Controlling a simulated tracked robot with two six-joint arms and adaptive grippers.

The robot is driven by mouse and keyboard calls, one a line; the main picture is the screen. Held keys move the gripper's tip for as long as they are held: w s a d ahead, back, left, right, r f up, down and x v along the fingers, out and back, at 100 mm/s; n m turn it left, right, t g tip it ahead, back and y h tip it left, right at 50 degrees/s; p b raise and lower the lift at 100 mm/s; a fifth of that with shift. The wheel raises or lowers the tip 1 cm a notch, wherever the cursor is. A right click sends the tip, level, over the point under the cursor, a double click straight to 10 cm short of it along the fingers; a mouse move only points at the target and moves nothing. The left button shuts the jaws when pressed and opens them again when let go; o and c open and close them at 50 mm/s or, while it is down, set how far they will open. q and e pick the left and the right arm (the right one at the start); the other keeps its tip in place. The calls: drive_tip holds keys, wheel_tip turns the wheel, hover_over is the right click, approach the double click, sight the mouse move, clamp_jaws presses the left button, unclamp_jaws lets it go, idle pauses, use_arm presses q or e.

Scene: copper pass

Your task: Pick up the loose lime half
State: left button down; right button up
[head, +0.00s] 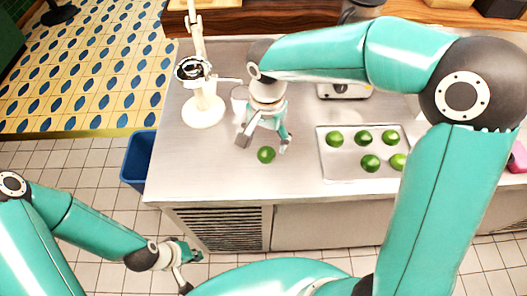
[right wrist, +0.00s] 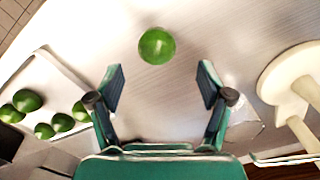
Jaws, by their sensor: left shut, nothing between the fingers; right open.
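The loose lime half (head: 266,155) lies by itself on the steel counter, green side showing. My right gripper (head: 264,143) is open above the counter, just behind the lime half in the head view. In the right wrist view the lime half (right wrist: 157,46) is beyond the open fingertips (right wrist: 161,80), roughly centred between them and not touched. My left gripper (head: 186,276) is shut and empty, low in front of the counter at the lower left.
A metal tray (head: 345,171) with several green limes stands to the right. A cream press-like stand (head: 203,112) is at the back left, with a clear glass (head: 239,97) near it. A blue bin (head: 138,160) stands on the floor left of the counter (head: 205,180).

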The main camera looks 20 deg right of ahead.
sight(267, 148)
wheel_tip(267, 148, down, 4)
drive_tip(key=shift+d+f+p, duration=0.1)
drive_tip(key=shift+f+p, duration=0.05)
drive_tip(key=shift+p, duration=0.2)
drive_tip(key=shift+s, duration=0.1)
drive_tip(key=shift+c, duration=0.3)
drive_tip(key=c, duration=0.7)
